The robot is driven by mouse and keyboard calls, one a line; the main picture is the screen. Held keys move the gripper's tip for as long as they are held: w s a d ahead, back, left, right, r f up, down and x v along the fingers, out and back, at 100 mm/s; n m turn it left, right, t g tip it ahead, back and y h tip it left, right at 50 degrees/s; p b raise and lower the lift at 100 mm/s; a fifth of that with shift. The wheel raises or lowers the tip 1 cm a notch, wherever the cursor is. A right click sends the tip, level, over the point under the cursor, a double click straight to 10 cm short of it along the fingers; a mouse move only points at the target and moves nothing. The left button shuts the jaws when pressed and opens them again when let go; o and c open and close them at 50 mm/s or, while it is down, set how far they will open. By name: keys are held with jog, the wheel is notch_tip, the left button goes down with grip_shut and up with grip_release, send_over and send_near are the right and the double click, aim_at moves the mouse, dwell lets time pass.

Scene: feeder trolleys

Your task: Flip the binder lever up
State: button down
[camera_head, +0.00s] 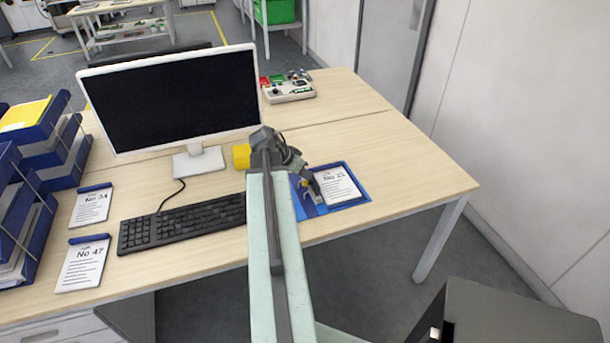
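An open blue binder (346,203) lies on the desk right of the keyboard. A white sheet marked "No 2" and a second, unclear digit (337,184) lies on its right side. My gripper (314,194) is at the binder's left part, at the left edge of the sheet. A small metallic piece, possibly the lever, shows by the fingertips, but I cannot tell its position. My arm hides the binder's left side. Whether the fingers are open or touching anything is too small to tell.
A monitor (175,95) and a black keyboard (182,220) stand left of my arm. Two clipboards (92,205) (83,263) and blue letter trays (40,140) are further left. A yellow object (241,156) is beside my arm. The desk's right side (420,175) is clear.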

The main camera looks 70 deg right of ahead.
jog(key=w+a+r+p, duration=0.4)
jog(key=w+a+r, duration=0.1)
jog(key=a, duration=0.2)
jog(key=shift+p, duration=0.4)
jog(key=shift+w, duration=0.2)
jog(key=w+a+n+t+p, duration=0.1)
jog(key=w+a+n+t, duration=0.45)
jog(key=w+a, duration=1.9)
jog(key=w+a+f+n+g+y, duration=0.1)
jog(key=a+n+y, duration=0.5)
jog(key=a+n, duration=1)
jog(key=a+f+g+p, duration=0.1)
jog(key=a, duration=1.1)
jog(key=shift+w+a+f, duration=0.15)
jog(key=shift+w+a, duration=0.05)
jog(key=shift+a, duration=0.15)
